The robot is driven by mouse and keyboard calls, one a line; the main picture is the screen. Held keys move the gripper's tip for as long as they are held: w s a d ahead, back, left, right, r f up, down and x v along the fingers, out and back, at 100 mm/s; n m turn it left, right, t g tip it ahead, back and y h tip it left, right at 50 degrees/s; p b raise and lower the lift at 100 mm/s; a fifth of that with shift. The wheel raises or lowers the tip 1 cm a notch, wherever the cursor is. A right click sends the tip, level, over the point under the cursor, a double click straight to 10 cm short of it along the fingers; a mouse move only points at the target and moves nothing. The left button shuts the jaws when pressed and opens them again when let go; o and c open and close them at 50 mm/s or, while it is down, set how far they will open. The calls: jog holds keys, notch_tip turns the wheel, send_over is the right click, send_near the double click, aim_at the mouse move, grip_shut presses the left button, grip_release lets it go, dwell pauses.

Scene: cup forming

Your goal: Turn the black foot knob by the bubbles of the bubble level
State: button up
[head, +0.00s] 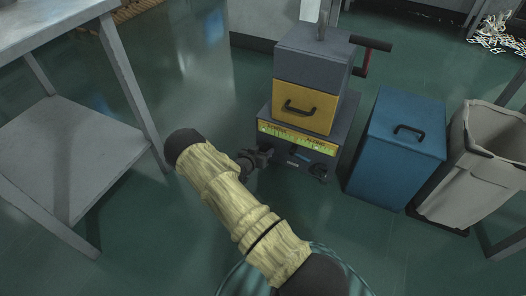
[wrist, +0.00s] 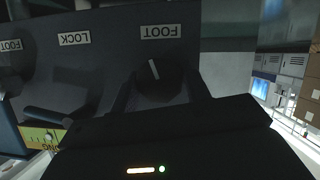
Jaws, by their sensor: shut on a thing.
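The machine (head: 318,62) is a dark grey cabinet with a yellow drawer front. My gripper (head: 253,160) is at the left end of its low front panel. In the wrist view, which is upside down, my gripper (wrist: 160,92) is shut with a finger on each side of a black foot knob (wrist: 155,78). The knob has a white pointer line, slightly tilted, beneath a FOOT label. The bubble level (head: 297,140) is a yellow-green strip above the panel; part of it shows in the wrist view (wrist: 40,136). Its bubbles are too small to read.
Another foot knob (head: 319,170) is at the panel's right. A LOCK label (wrist: 75,39) and dark lever (wrist: 50,118) lie between. A blue cabinet (head: 396,150) and beige bin (head: 478,150) stand right. A grey table (head: 60,155) stands left, with open floor between.

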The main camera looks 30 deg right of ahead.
jog(key=shift+s+r+p, duration=0.1)
jog(key=shift+p, duration=0.25)
jog(key=shift+m+t+y+p, duration=0.3)
jog(key=shift+m+p, duration=0.4)
jog(key=shift+p, duration=0.35)
jog(key=shift+r+m+t+y+p, duration=0.1)
jog(key=shift+m+t+y+p, duration=0.3)
jog(key=shift+m+p, duration=0.65)
jog(key=m+t+p, duration=0.1)
jog(key=p, duration=0.1)
jog(key=m+t+y+p, duration=0.1)
jog(key=shift+f+m+p, duration=0.25)
jog(key=shift+m+p, duration=0.1)
jog(key=o, duration=1)
